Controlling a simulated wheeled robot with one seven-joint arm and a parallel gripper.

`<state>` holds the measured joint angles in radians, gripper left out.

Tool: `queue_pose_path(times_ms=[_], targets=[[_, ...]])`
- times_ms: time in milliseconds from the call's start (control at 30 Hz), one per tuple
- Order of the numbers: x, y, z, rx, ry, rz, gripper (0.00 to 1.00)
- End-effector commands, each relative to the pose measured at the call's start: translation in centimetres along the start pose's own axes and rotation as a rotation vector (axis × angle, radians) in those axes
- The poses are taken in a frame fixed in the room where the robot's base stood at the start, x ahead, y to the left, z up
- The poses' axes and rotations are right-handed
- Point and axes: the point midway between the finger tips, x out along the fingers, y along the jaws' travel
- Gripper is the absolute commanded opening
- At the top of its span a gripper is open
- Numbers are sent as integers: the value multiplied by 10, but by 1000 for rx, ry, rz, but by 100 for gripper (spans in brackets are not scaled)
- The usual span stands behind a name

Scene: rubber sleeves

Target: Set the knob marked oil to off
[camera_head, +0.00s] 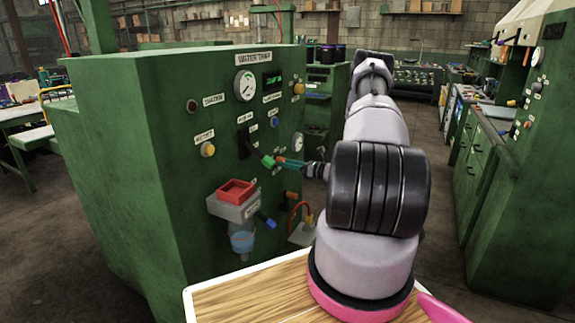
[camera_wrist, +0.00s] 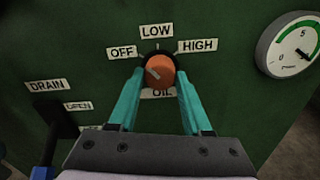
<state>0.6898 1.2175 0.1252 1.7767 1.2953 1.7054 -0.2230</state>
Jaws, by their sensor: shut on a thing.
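The oil knob (camera_wrist: 163,66) is orange and round, on the green panel in the wrist view, with an OIL label (camera_wrist: 162,94) below it. The labels OFF (camera_wrist: 122,52), LOW (camera_wrist: 156,31) and HIGH (camera_wrist: 197,45) stand around its top from left to right. A pale mark shows on the left part of its face; its exact direction is hard to tell. My gripper (camera_wrist: 160,75) has its teal fingers on either side of the knob, shut on it. In the head view my gripper (camera_head: 288,163) is at the panel, and the knob cannot be made out.
A red tray (camera_head: 236,190) and a blue-handled drain lever (camera_head: 264,220) sit lower. A dial gauge (camera_wrist: 290,45) is right of the knob.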

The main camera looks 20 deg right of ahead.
Motion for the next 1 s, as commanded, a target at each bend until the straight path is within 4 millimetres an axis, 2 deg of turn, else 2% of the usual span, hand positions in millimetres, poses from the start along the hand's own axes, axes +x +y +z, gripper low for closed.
queue_pose_path(times_ms=[400,933,967,1000], targets=[[-1,0,-2,-175,3,0,0],[-1,0,-2,-196,4,0,0],[-1,0,-2,-196,4,0,60],[-1,0,-2,-196,4,0,76]])
